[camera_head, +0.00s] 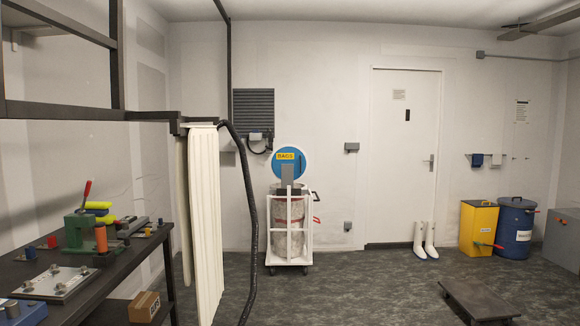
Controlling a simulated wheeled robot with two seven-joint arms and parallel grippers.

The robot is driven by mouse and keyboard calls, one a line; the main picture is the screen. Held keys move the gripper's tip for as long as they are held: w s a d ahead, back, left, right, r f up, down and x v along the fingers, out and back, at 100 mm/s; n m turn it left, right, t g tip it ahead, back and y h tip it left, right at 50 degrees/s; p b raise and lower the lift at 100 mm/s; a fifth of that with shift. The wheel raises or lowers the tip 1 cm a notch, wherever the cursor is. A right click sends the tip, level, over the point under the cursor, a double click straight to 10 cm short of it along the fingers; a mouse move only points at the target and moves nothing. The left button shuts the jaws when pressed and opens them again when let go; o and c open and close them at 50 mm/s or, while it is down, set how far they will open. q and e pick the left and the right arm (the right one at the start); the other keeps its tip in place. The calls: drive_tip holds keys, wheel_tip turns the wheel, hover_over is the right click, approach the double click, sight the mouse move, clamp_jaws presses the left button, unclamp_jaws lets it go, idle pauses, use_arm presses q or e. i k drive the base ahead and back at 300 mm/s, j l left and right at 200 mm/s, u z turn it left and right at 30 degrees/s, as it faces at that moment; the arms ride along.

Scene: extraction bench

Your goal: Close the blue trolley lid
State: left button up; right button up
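The blue trolley lid (301,160) is a round blue disc with a yellow "BAGS" label (285,156). It stands raised, facing me, above a white-framed wheeled trolley (306,240) by the back wall. The trolley holds a grey mottled drum or bag (291,215). A grey upright piece (287,173) stands in front of the lid's lower part. Red-marked handles (315,196) stick out on the trolley's right side. Neither of my grippers is in view.
A dark bench (110,268) with tools lines the left. Cream strip curtains (207,215) and a black hose (251,220) hang between bench and trolley. A low dark platform (479,298) lies front right. The floor before the trolley is clear.

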sight(289, 163)
drive_tip(key=i+z, duration=0.35)
drive_tip(key=i, duration=0.55)
drive_tip(key=i+z, duration=0.2)
drive_tip(key=i, duration=0.45)
drive_tip(key=i+z, duration=0.2)
drive_tip(key=i, duration=0.4)
drive_tip(key=i+j+z, duration=0.2)
drive_tip(key=i, duration=0.45)
drive_tip(key=i+u, duration=0.2)
drive_tip(key=i, duration=0.3)
drive_tip(key=i+l+u, duration=0.25)
drive_tip(key=i, duration=0.2)
drive_tip(key=i+l+u, duration=0.2)
drive_tip(key=i, duration=0.25)
drive_tip(key=i+l+u, duration=0.2)
drive_tip(key=i, duration=0.25)
